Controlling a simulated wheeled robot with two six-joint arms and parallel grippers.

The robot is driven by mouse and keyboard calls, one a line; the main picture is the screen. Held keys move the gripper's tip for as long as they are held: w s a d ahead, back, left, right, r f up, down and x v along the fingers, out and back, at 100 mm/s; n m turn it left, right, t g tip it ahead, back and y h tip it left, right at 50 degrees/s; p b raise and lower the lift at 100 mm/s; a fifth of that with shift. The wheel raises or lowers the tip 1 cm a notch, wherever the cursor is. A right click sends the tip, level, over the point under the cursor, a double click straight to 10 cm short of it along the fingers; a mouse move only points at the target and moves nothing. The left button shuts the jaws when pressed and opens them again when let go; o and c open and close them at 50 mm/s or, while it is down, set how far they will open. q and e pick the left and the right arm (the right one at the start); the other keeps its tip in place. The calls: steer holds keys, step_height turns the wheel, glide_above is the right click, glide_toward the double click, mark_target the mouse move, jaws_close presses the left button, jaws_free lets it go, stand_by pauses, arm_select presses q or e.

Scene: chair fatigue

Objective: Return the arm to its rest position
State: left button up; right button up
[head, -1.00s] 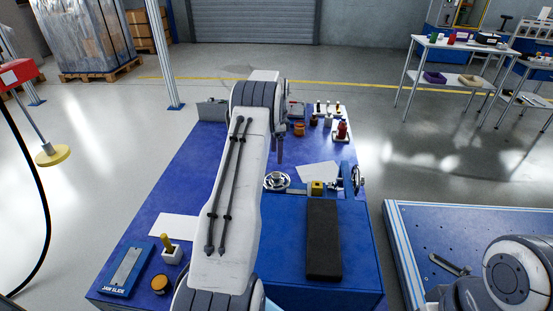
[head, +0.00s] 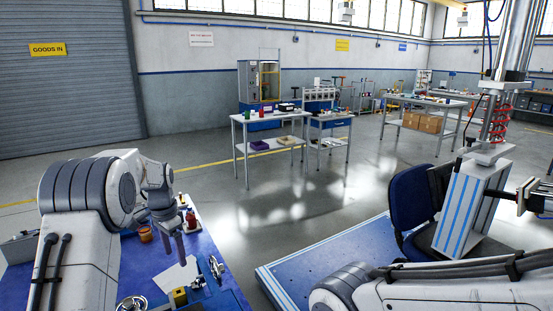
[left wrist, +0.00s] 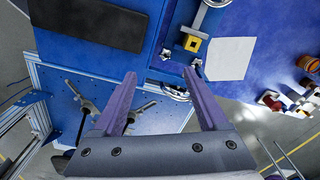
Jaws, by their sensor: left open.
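My left arm comes in from the left in the head view. Its gripper (head: 174,229) points down above the blue bench (head: 146,267), near a white sheet and a red bottle. In the left wrist view the two purple-grey fingers (left wrist: 159,76) are apart with nothing held between them. Below them are the blue bench top (left wrist: 235,18) and the fixture with a yellow block (left wrist: 192,43). My right arm crosses the bottom right of the head view; its gripper is out of sight.
The bench holds a white sheet (head: 173,281), an orange jar (head: 145,233), a red bottle (head: 190,219) and a handwheel (head: 132,303). A blue-striped platform (head: 330,257) with a dark blue chair (head: 411,200) stands to the right. Open floor lies beyond the bench.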

arm_select(q)
steer(key=s+d+r+p, duration=0.2)
steer(key=s+d+r, duration=0.4)
steer(key=d, duration=0.4)
steer(key=s+d+r+p, duration=0.2)
steer(key=s+d+r, duration=0.3)
steer(key=s+d, duration=0.45)
steer(key=s+d+p, duration=0.1)
steer(key=s+d, duration=0.1)
steer(key=s, duration=0.8)
steer(key=s+d+p, duration=0.2)
steer(key=s, duration=0.9)
steer(key=shift+d+r+h, duration=0.25)
steer(key=shift+r+h, duration=0.15)
arm_select(e)
step_height(320, 180, up, 8)
arm_select(q)
steer(key=shift+c, duration=0.3)
arm_select(e)
steer(key=shift+c, duration=0.3)
